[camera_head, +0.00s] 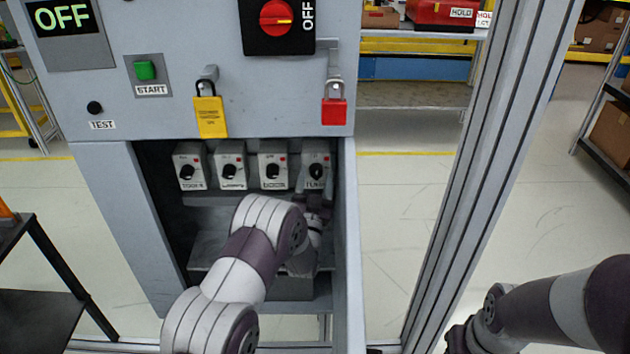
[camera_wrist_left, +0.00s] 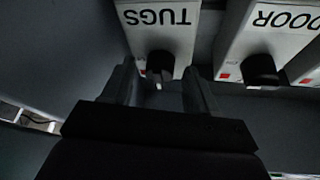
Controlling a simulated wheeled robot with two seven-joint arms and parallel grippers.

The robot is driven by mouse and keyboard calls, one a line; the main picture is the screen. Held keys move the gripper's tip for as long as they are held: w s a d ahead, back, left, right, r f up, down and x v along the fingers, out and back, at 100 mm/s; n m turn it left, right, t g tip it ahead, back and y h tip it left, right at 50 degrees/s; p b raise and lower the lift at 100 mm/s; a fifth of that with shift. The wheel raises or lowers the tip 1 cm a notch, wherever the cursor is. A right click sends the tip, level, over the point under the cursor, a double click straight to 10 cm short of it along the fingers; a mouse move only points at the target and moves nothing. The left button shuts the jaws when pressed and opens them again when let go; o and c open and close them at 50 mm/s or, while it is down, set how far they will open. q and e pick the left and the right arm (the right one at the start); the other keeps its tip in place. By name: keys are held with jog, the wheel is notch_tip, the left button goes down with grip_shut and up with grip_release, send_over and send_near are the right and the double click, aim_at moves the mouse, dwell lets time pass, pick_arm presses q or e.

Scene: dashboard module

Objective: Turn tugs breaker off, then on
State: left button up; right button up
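The tugs breaker (camera_head: 316,158) is the rightmost white box in a row inside the open cabinet bay. It has a black knob (camera_head: 317,172), whose setting is too small to read. In the left wrist view, the breaker (camera_wrist_left: 158,27) appears upside down with its "TUGS" label and dark knob (camera_wrist_left: 160,64). My left gripper (camera_head: 318,200) is just below the breaker, largely hidden by my own arm. In the wrist view, its fingers (camera_wrist_left: 160,78) are apart, one on each side of the knob, with visible gaps. My right gripper (camera_head: 460,341) is at the bottom edge, partly cut off.
Other breakers stand to the left, including the door breaker (camera_head: 272,158). The bay's right side wall (camera_head: 350,240) is close beside my left arm. A yellow padlock (camera_head: 209,117) and a red padlock (camera_head: 334,112) hang above. A metal post (camera_head: 480,180) stands right of the cabinet.

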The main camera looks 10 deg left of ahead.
pick_arm(q)
jog(key=c, duration=0.9)
jog(key=shift+m, duration=0.3)
jog(key=m+h, duration=0.1)
jog(key=m, duration=0.1)
jog(key=m+g+h, duration=0.1)
jog(key=m, duration=0.1)
jog(key=shift+a+r+m+h, duration=0.1)
jog(key=shift+a+m+h, duration=0.05)
jog(key=shift+m+h, duration=0.15)
jog(key=m+g+h, duration=0.1)
jog(key=m, duration=0.2)
jog(key=m+g+h+p, duration=0.1)
jog(key=m, duration=0.2)
jog(key=shift+s+a+r+m, duration=0.1)
jog(key=shift+r+m, duration=0.1)
jog(key=shift+m, duration=0.1)
jog(key=m+g, duration=0.1)
jog(key=m, duration=0.3)
jog(key=shift+r+g+p, duration=0.2)
jog(key=shift+g+p, duration=0.2)
jog(key=shift+r+m+g, duration=0.1)
jog(key=shift+m+g, duration=0.7)
jog(key=shift+m, duration=1.1)
jog(key=shift+y, duration=0.3)
